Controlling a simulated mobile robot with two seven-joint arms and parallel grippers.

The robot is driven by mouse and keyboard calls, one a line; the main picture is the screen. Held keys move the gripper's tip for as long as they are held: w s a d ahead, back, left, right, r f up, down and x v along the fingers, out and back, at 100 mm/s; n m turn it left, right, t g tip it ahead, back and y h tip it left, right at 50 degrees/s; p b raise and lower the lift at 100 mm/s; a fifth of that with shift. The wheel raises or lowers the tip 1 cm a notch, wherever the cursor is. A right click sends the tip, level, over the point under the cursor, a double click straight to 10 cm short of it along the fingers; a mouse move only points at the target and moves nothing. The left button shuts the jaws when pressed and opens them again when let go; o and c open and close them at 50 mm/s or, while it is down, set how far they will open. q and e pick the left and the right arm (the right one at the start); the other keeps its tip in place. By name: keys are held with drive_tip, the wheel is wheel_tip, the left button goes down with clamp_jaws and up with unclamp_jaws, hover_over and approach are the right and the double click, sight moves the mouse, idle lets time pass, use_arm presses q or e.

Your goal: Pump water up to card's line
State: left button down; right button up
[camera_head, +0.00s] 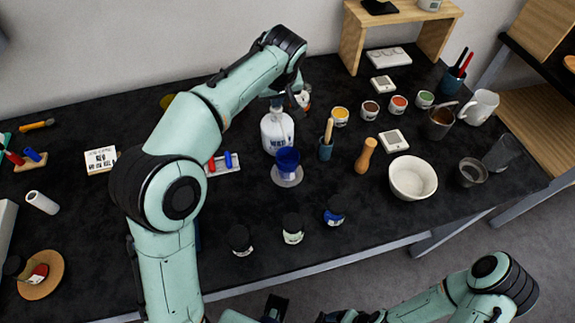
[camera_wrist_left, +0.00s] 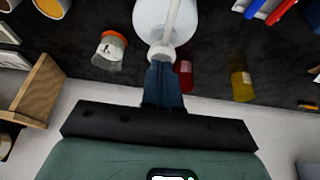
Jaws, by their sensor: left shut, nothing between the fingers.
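A white pump bottle (camera_head: 277,132) with dark lettering stands upright mid-table. A small blue cup (camera_head: 287,159) stands in front of it on a round pale saucer (camera_head: 288,178); its water level is not clear. A white card (camera_head: 100,159) with dark marks is at the left; its writing is too small to read. My left gripper (camera_head: 290,100) is shut and empty, at the top of the bottle. In the left wrist view, its closed fingertips (camera_wrist_left: 164,68) are at the pump head (camera_wrist_left: 162,51); I cannot tell whether they touch. My right gripper (camera_head: 274,308) is low at the front edge, partly cut off.
Three dark-lidded jars, one of them (camera_head: 292,229), stand near the front edge. A blue pot with a brush (camera_head: 326,148), a wooden pestle (camera_head: 366,155) and a white bowl (camera_head: 413,177) are right of the cup. Small paint pots and a wooden stand (camera_head: 400,17) are behind.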

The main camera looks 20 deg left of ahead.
use_arm(q)
drive_tip(key=shift+f, duration=0.15)
drive_tip(key=shift+r+p, duration=0.95)
drive_tip(key=shift+r, duration=0.35)
use_arm(e)
drive_tip(key=shift+w+r, duration=0.25)
drive_tip(key=shift+r, duration=0.25)
drive_tip(key=shift+w+r, duration=0.25)
drive_tip(key=shift+r, duration=0.25)
use_arm(q)
drive_tip(key=shift+f, duration=0.1)
use_arm(e)
drive_tip(key=shift+f, duration=0.1)
use_arm(q)
drive_tip(key=shift+f+b, duration=0.85)
drive_tip(key=shift+f, duration=0.4)
use_arm(e)
drive_tip(key=shift+s+f, duration=0.45)
drive_tip(key=shift+f, duration=0.3)
use_arm(q)
drive_tip(key=shift+r, duration=0.1)
drive_tip(key=shift+r+p, duration=0.95)
drive_tip(key=shift+r, duration=0.3)
use_arm(e)
drive_tip(key=shift+w+r, duration=0.25)
drive_tip(key=shift+r, duration=0.25)
drive_tip(key=shift+w+r, duration=0.25)
drive_tip(key=shift+r, duration=0.25)
